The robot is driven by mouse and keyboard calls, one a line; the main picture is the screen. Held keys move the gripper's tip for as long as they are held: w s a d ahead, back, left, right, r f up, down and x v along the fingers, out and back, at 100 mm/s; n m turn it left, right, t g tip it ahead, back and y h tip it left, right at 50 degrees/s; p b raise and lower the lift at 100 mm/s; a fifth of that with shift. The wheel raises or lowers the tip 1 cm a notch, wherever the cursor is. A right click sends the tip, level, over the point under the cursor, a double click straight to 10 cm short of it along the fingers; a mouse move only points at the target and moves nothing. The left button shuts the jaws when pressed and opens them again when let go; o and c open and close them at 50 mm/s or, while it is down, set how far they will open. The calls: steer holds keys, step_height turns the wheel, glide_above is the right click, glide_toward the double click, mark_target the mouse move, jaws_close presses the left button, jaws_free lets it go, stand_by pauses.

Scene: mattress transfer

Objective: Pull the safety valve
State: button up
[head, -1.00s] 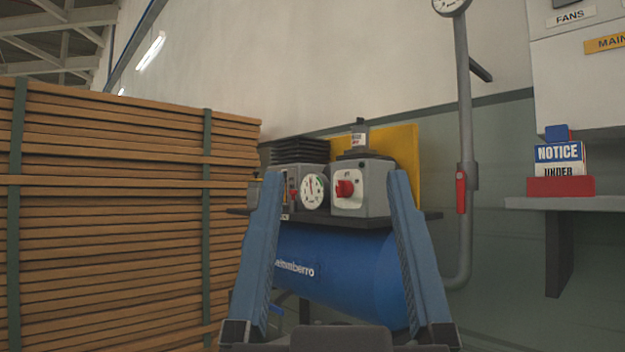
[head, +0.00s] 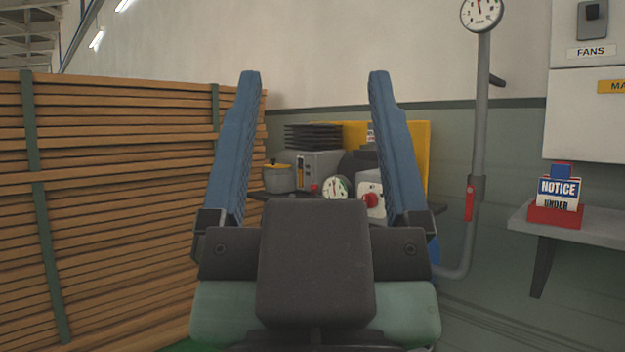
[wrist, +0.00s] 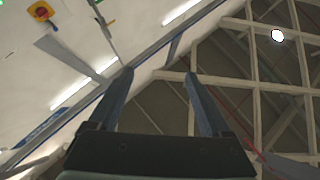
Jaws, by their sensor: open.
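The compressor stands ahead in the head view, partly hidden behind my gripper. Its grey housing (head: 322,165), round white gauge (head: 337,187) and red knob (head: 371,201) show between and below my fingers. A small red part (head: 314,188) sits left of the gauge; I cannot tell whether it is the safety valve. The blue tank (head: 433,250) is mostly covered. My gripper (head: 315,72) is open and empty, its blue fingers pointing up in front of the compressor, touching nothing. In the wrist view my gripper (wrist: 160,73) faces the roof and wall.
Stacked boards (head: 120,210) stand close on the left. A grey pot (head: 279,178) with a yellow lid is beside the housing. On the right are a pipe (head: 481,110) with a red lever (head: 469,202), a shelf (head: 590,226) and a red notice holder (head: 555,214).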

steer(key=shift+c, duration=0.3)
steer(key=shift+c, duration=1.2)
steer(key=shift+r+p, duration=0.3)
steer(key=shift+p, duration=0.05)
steer(key=shift+c, duration=1.1)
step_height(320, 180, up, 8)
steer(key=p, duration=0.8)
jaws_close()
step_height(320, 180, up, 32)
steer(key=p, duration=3.2)
steer(key=shift+w, duration=0.1)
